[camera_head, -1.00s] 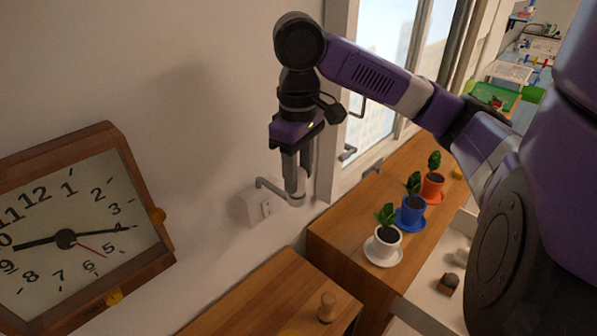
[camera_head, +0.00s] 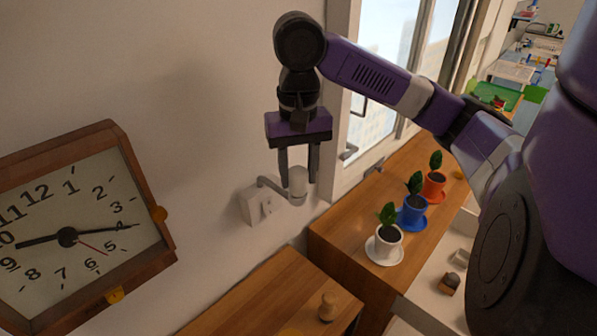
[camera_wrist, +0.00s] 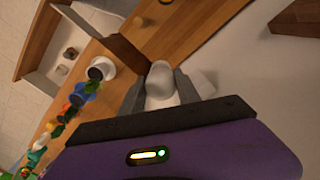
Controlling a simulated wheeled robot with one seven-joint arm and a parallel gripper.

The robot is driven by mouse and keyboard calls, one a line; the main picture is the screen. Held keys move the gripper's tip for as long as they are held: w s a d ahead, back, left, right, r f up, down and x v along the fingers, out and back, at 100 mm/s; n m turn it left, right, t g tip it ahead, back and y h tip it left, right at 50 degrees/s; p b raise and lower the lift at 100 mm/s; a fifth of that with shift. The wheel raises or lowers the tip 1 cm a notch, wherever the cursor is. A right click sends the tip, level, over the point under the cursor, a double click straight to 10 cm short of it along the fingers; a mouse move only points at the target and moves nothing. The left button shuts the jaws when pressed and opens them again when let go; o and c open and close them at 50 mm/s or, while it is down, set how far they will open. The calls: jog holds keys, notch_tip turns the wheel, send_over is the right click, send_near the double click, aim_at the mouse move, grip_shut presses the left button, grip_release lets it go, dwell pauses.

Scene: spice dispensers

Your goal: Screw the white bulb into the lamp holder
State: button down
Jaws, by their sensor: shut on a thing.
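The white bulb (camera_head: 299,179) stands upright at the end of the lamp holder's bent arm (camera_head: 270,186), which comes out of the wall. Its base meets the holder's cup (camera_head: 297,199); how deep it sits I cannot tell. My gripper (camera_head: 300,177) points down from above, with one finger on either side of the bulb, shut on it. In the wrist view the bulb (camera_wrist: 160,86) shows between the two fingers (camera_wrist: 161,78). The holder's cup is hidden there behind the bulb.
A wall plate with a switch (camera_head: 258,205) is beside the holder. A large wooden clock (camera_head: 68,237) hangs at left. Potted plants (camera_head: 385,243) stand on the wooden counter at right. A small wooden peg (camera_head: 327,307) stands on the lower counter. A window is behind my arm.

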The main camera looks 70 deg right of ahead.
jog(key=m, duration=0.4)
jog(key=shift+w, duration=0.1)
jog(key=m, duration=0.4)
jog(key=shift+w+m, duration=0.1)
jog(key=shift+m, duration=0.2)
jog(key=shift+m, duration=0.3)
jog(key=m, duration=0.7)
jog(key=shift+w+f+m, duration=0.1)
jog(key=shift+m, duration=0.3)
jog(key=c, duration=0.8)
grip_release()
jog(key=shift+m, duration=0.3)
